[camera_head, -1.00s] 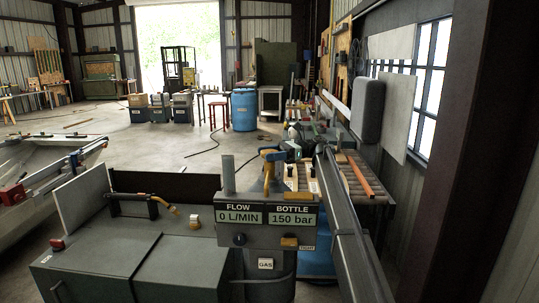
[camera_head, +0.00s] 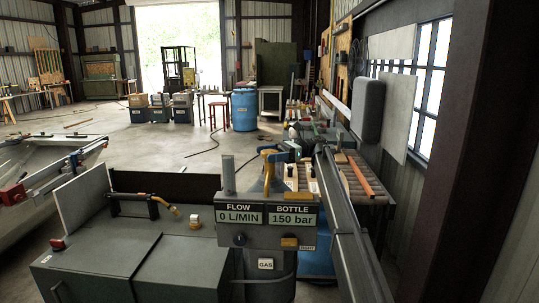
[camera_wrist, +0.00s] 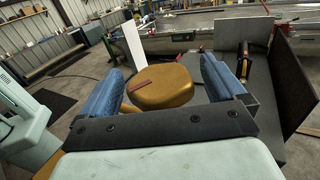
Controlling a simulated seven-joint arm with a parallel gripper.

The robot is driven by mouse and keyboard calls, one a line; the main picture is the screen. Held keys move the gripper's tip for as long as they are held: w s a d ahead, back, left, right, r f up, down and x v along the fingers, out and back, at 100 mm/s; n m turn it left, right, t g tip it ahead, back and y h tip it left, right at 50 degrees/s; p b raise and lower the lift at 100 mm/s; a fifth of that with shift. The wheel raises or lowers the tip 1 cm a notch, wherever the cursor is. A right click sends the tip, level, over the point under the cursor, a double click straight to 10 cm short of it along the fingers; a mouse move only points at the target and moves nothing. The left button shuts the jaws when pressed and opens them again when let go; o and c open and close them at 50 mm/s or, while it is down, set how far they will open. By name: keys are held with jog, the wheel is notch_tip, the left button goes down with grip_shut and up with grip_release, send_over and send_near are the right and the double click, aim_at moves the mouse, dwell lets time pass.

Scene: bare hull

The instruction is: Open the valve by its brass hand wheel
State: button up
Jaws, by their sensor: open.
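The brass hand wheel (camera_wrist: 160,88) is in the middle of the wrist view, with a red-brown mark on its top. My gripper (camera_wrist: 163,72) is open, with one blue finger pad to the left of the wheel and one to the right. A narrow gap shows on the right; whether the left pad touches the wheel I cannot tell. In the head view, the wheel (camera_head: 270,154) shows as a small yellow-brass shape behind the gauge panel (camera_head: 268,217), partly hidden by my gripper. The panel reads flow 0 L/MIN and bottle 150 bar.
A dark green cabinet (camera_head: 130,255) stands left of the panel, with a torch (camera_head: 165,205) on its top. An upright pale board (camera_head: 82,205) is beside it. A blue barrel (camera_head: 244,105) stands further back. A dark column (camera_head: 460,150) rises at the right.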

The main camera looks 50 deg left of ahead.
jog(key=shift+w, duration=0.1)
jog(key=v, duration=0.7)
jog(key=shift+w, duration=0.1)
